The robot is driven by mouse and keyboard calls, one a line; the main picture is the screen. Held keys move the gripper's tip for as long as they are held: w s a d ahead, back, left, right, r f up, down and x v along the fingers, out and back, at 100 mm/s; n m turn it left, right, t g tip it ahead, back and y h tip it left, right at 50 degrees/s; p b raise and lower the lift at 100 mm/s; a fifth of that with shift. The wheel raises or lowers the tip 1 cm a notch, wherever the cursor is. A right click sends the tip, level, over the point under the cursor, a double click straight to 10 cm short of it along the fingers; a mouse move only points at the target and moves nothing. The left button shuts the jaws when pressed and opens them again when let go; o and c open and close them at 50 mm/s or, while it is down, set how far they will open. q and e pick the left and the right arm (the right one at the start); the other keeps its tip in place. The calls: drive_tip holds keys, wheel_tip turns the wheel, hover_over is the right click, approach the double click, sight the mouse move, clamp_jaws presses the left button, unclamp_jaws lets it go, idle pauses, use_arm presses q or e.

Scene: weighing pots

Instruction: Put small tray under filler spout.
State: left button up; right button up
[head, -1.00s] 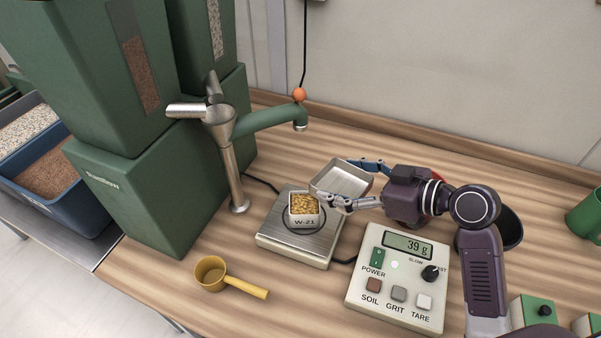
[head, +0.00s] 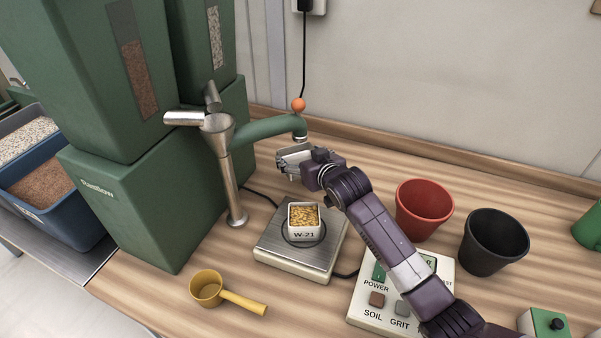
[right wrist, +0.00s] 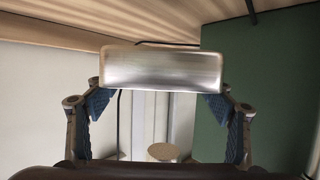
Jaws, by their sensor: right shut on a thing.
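The small tray (head: 294,150) is a shallow silver metal tray, mostly hidden by my right gripper in the head view. My right gripper (head: 292,164) is shut on the tray and holds it up just below the spout's end. In the right wrist view the tray (right wrist: 163,70) sits between the two blue-padded fingers. The filler spout (head: 270,127) is a curved green pipe with a metal tip (head: 300,138), reaching right from a metal funnel post. I cannot tell whether the tray is exactly beneath the tip. My left gripper is not in view.
A white pot labelled W-21 (head: 304,219) with yellowish grains stands on the scale (head: 273,247). My right arm passes over the control box (head: 362,311). A yellow scoop (head: 207,288), red pot (head: 424,208) and black pot (head: 494,241) stand on the wooden table. Green hoppers (head: 150,205) fill the left.

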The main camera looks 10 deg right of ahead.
drive_tip(key=shift+f, duration=2.2)
